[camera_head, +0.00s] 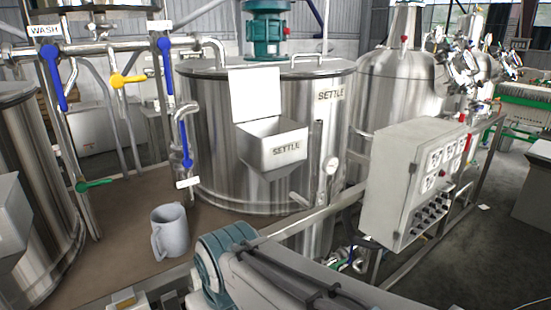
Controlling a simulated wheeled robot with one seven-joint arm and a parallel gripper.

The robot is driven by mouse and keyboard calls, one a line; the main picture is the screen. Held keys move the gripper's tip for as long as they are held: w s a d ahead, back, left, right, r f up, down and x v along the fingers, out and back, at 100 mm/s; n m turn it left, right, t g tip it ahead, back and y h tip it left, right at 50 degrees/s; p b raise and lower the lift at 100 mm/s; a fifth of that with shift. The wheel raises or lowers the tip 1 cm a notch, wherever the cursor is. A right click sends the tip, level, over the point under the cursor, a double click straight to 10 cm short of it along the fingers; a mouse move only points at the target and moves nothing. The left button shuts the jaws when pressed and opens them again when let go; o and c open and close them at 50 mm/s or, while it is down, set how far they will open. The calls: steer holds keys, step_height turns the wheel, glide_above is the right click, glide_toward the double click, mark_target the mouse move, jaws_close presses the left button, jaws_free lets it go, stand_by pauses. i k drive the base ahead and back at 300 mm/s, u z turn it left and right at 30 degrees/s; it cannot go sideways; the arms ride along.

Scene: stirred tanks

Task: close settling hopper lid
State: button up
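The settling hopper (275,158) is a grey metal box with a "SETTLE" label, fixed to the front of the big steel settling tank (212,130). Its lid (254,95) is a flat pale panel that stands upright at the back of the hopper, so the hopper is open at the top. The tank carries another "SETTLE" label near its rim. My gripper is not in view. Part of my arm, teal and grey, shows at the bottom middle, in front of and below the hopper and apart from it.
A grey jug (171,232) stands on the brown platform (115,262). Pipes with blue, yellow and green valve handles rise at the left, by a "WASH" label. A control box (408,180) stands at the right. A gauge (331,165) is right of the hopper.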

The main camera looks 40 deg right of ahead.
mark_target(255, 93)
steer(key=z, duration=0.5)
steer(key=i, duration=0.35)
steer(key=z, duration=0.5)
steer(key=k, duration=0.5)
steer(key=u, duration=1.2)
steer(key=i, duration=0.65)
steer(key=z, duration=0.85)
